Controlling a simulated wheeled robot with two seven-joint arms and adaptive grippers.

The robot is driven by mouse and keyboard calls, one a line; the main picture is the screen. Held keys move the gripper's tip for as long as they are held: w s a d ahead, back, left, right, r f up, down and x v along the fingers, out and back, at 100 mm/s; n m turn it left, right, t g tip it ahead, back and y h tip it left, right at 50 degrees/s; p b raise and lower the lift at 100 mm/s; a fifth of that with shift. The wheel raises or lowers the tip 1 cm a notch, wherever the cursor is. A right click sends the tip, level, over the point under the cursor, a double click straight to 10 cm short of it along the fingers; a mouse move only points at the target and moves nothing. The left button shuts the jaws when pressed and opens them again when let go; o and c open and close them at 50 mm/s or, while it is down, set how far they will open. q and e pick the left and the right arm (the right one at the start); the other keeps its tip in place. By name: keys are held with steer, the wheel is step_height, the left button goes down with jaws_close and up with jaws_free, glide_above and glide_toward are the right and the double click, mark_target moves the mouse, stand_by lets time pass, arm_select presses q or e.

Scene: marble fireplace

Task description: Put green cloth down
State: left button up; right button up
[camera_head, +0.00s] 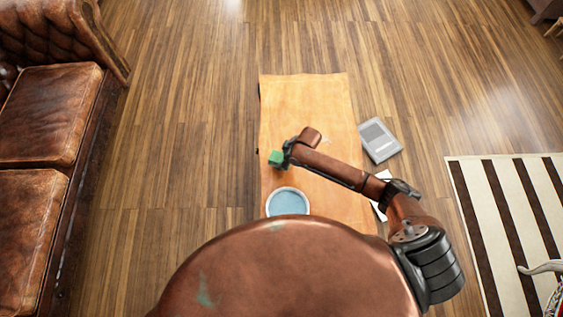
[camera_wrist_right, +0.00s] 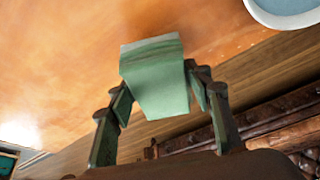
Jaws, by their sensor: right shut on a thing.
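The green cloth (camera_head: 275,158) looks like a small green block in the head view, over the left part of the wooden table (camera_head: 300,95). In the right wrist view the cloth (camera_wrist_right: 158,85) sits between the two fingers of my right gripper (camera_wrist_right: 160,110). My right gripper (camera_head: 286,155) is shut on it. I cannot tell whether the cloth touches the table top. My left gripper is not in view.
A round bowl with blue inside (camera_head: 288,201) stands at the table's near left; it also shows in the wrist view (camera_wrist_right: 290,8). A grey device (camera_head: 380,140) lies right of the table. A leather sofa (camera_head: 45,120) is at left. The table's far part is clear.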

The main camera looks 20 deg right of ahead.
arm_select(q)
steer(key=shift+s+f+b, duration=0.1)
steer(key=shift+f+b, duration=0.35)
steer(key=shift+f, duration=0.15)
arm_select(e)
steer(key=shift+w+f, duration=0.2)
steer(key=shift+f, duration=1.55)
steer(key=shift+f, duration=0.1)
steer(key=o, duration=1)
steer(key=shift+d, duration=0.1)
steer(key=p+v, duration=0.3)
steer(key=v, duration=0.8)
steer(key=shift+p, duration=0.35)
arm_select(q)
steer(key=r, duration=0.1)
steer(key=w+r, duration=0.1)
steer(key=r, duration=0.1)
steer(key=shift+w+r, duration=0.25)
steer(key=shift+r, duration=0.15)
arm_select(e)
steer(key=shift+s+r, duration=0.2)
steer(key=shift+r, duration=0.4)
